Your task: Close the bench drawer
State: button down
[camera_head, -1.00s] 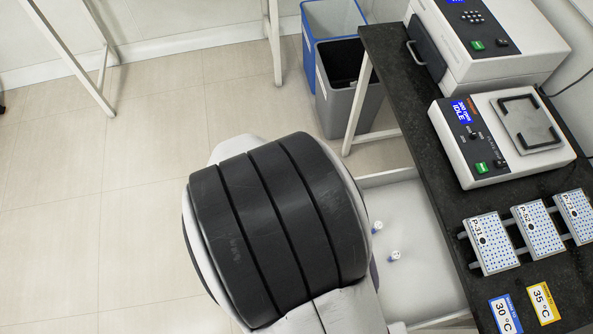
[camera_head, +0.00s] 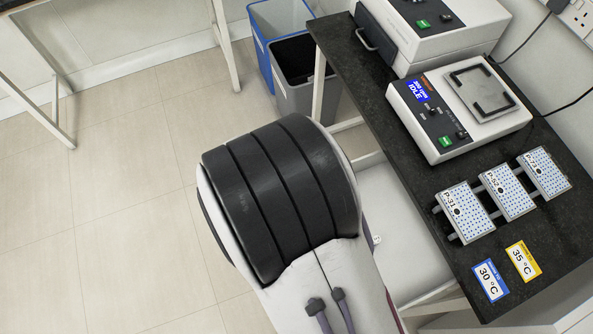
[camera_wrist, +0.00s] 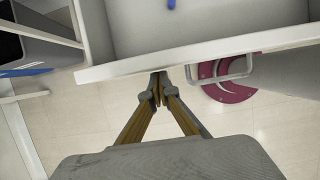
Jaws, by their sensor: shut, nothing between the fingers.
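The bench drawer (camera_head: 405,225) is pulled out from under the dark bench top, its pale inside open to view. In the wrist view its white front panel (camera_wrist: 120,66) crosses the upper part, with a metal loop handle (camera_wrist: 237,77) to the right of my gripper. My gripper (camera_wrist: 158,88) is shut and empty, its tips at the outer face of the front panel, left of the handle. I cannot tell whether they touch it. In the head view my arm hides the gripper and the drawer's front. A small vial (camera_head: 376,239) lies in the drawer beside my arm.
The bench top (camera_head: 378,105) carries a shaker (camera_head: 455,105), another instrument (camera_head: 435,30), several dotted plates and two temperature cards. A grey bin (camera_head: 300,80) and a blue bin (camera_head: 262,45) stand by the bench leg. The floor at left is clear.

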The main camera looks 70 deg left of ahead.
jog(key=shift+w, duration=0.15)
send_over(380, 192)
jog(key=shift+w, duration=0.45)
dwell(0.5)
jog(key=shift+w, duration=0.1)
jog(key=shift+r, duration=0.1)
jog(key=shift+s, duration=0.5)
jog(key=s, duration=0.4)
jog(key=shift+a+r, duration=0.1)
jog(key=shift+r, duration=0.15)
jog(key=v, duration=0.9)
